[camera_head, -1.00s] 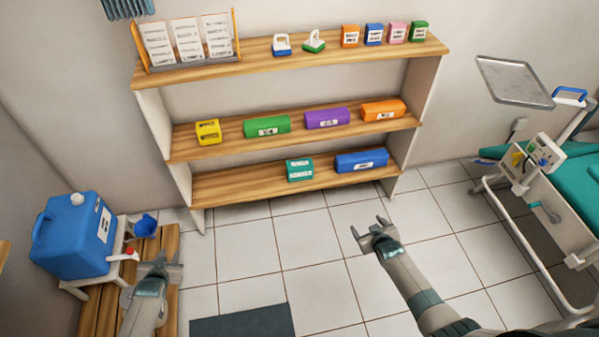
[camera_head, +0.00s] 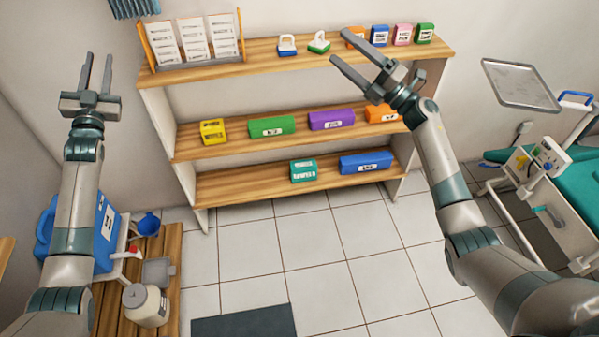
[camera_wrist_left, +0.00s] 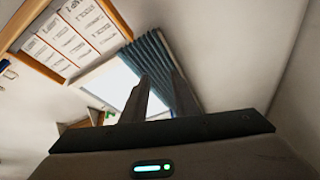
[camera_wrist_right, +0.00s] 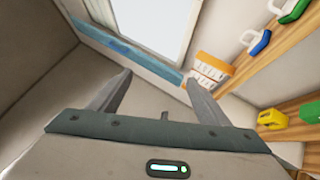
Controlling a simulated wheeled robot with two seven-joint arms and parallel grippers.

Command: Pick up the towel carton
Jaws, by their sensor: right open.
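I cannot tell which carton is the towel carton, as the labels are too small to read. Small orange (camera_head: 354,38), blue (camera_head: 379,36), pink (camera_head: 402,35) and green (camera_head: 424,34) packs stand at the top shelf's right. Longer green (camera_head: 271,126), purple (camera_head: 331,120) and orange (camera_head: 377,114) boxes lie on the middle shelf. Teal (camera_head: 303,171) and blue (camera_head: 365,162) boxes lie on the bottom shelf. My right gripper (camera_head: 338,44) is open and empty, raised before the shelves, partly hiding both orange items. My left gripper (camera_head: 98,58) is raised at the left, open and empty.
A yellow block (camera_head: 212,131) sits on the middle shelf. A card rack (camera_head: 195,66) and two handled items (camera_head: 287,45) are on the top shelf. A blue jug (camera_head: 105,230) and white jar (camera_head: 147,306) stand lower left. A metal tray (camera_head: 520,86) and green chair are right.

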